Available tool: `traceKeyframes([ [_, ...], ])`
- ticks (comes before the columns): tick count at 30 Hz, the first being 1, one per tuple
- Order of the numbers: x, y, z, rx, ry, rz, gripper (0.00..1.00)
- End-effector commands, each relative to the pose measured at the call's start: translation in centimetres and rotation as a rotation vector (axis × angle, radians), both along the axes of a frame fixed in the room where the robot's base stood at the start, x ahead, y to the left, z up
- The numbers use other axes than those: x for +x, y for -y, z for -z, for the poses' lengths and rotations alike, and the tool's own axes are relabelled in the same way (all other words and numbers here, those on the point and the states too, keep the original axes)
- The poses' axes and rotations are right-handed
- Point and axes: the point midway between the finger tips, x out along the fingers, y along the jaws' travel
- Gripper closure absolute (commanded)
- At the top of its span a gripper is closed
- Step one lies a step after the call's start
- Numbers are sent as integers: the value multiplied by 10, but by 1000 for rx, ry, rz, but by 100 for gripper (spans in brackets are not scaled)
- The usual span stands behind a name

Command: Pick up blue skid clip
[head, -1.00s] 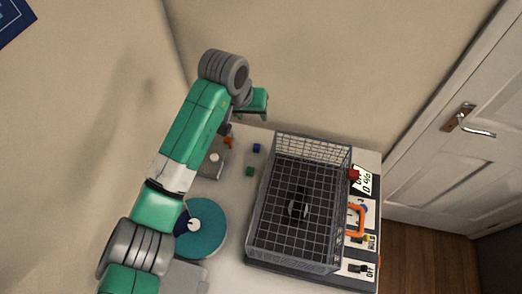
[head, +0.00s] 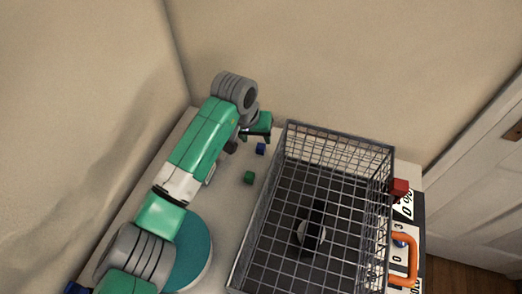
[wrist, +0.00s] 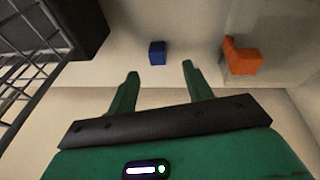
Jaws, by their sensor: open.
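The blue skid clip (head: 261,148) is a small blue block on the light table, left of the wire basket. In the wrist view the blue clip (wrist: 157,53) lies just beyond the fingertips, roughly in line with the gap between them. My gripper (wrist: 160,69) is open with nothing between its green fingers. In the head view my gripper hangs near the blue clip, just above it in the picture; its fingertips are hard to make out there.
The wire basket (head: 270,220) stands close to the right of the blue clip. An orange clip (wrist: 240,56) lies to its right in the wrist view. A green block (head: 249,178) sits nearby. A red block (head: 400,187) and an orange handle (head: 404,262) are beyond the basket.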

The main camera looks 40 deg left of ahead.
Motion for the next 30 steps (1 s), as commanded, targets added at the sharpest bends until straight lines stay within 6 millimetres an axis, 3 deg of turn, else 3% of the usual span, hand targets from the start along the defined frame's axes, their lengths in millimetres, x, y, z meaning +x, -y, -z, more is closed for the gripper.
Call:
traceKeyframes([
  [6, 9, 3, 38, 1, 0, 0, 50],
  [9, 13, 3, 48, 2, 0, 1, 50],
  [17, 14, 3, 48, 0, 1, 0, 50],
  [25, 14, 3, 48, 1, 1, 0, 100],
  [30, 14, 3, 48, 1, 1, 0, 100],
])
